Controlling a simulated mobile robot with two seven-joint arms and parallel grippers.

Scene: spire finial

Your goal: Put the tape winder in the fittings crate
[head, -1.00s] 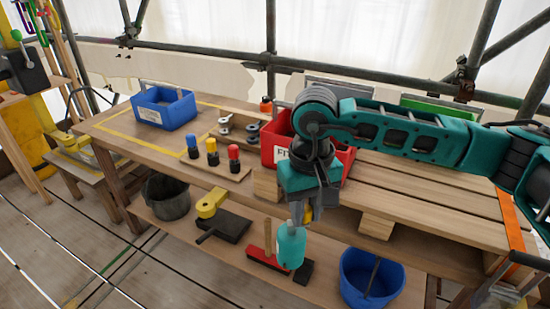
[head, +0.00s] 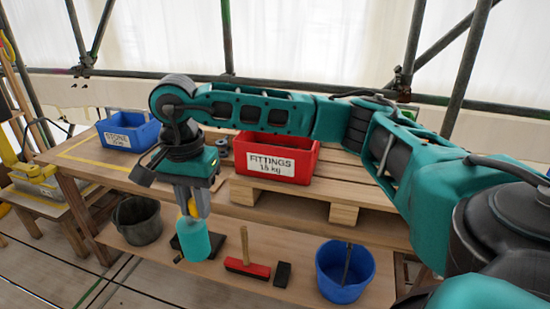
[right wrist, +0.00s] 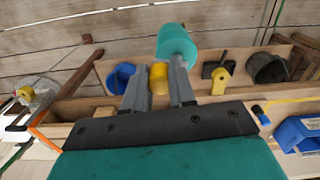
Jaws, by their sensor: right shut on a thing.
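My right gripper (head: 191,208) is shut on the yellow part of a teal cylinder, which I take to be the tape winder (head: 193,240). The winder hangs below the fingers in the head view, in front of the workbench and above lower-shelf level. In the right wrist view the yellow part sits between the fingers of the gripper (right wrist: 160,82), with the teal winder (right wrist: 176,45) beyond. The red fittings crate (head: 309,159), labelled FITTINGS 15 kg, stands on the bench to the right of the gripper, partly behind my arm. Its inside is mostly hidden. My left gripper is not in view.
A blue crate (head: 128,133) stands at the bench's left end. The lower shelf holds a red-headed brush (head: 247,267), a dark block (head: 282,274) and a blue bucket (head: 344,272). A dark bucket (head: 138,220) is at left. Wooden blocks (head: 343,214) support slatted boards beside the crate.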

